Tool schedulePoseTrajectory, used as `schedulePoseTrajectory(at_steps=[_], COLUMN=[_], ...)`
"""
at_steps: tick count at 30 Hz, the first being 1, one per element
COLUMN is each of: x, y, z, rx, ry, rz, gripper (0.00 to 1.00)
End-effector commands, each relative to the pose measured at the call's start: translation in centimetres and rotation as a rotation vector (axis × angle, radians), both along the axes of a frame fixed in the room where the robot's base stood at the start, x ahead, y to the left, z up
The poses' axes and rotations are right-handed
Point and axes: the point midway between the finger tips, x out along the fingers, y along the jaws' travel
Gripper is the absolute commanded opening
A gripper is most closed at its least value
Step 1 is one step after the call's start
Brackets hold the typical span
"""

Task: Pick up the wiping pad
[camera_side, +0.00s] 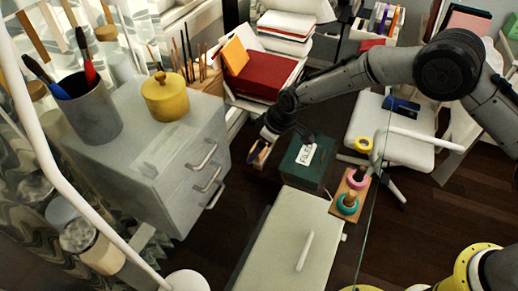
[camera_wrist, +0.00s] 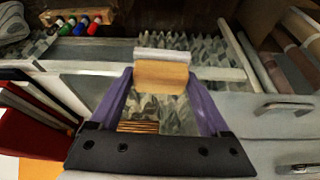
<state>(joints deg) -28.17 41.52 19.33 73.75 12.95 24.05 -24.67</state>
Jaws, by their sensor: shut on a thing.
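The wiping pad (camera_wrist: 161,76) is a small block with a tan body and a pale grey-white strip along its far edge. In the wrist view it sits between the tips of the two purple fingers of my gripper (camera_wrist: 160,85), which is shut on it. In the side view my gripper (camera_side: 262,147) points down between the grey drawer cabinet and the dark green box. There the pad is too small and partly hidden to make out clearly.
The grey drawer cabinet (camera_side: 150,155) with handles stands close on the left. The dark green box (camera_side: 296,178) with a white label is close on the right. A red binder (camera_side: 265,77) lies behind. Several coloured markers (camera_wrist: 75,26) lie beyond the pad.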

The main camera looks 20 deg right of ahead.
Motion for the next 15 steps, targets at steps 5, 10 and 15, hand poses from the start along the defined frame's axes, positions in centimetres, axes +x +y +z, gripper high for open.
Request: schedulePoseTrajectory(at_steps=[5, 10, 15], x=[0.1, 0.1, -1.7], y=[0.0, 0.1, -1.0], z=[0.7, 2.8, 5.6], rx=[0.001, 0.003, 0.001], ry=[-0.003, -0.005, -0.003], rz=[0.001, 0.0, 0.0], gripper=[0.25, 0.25, 0.25])
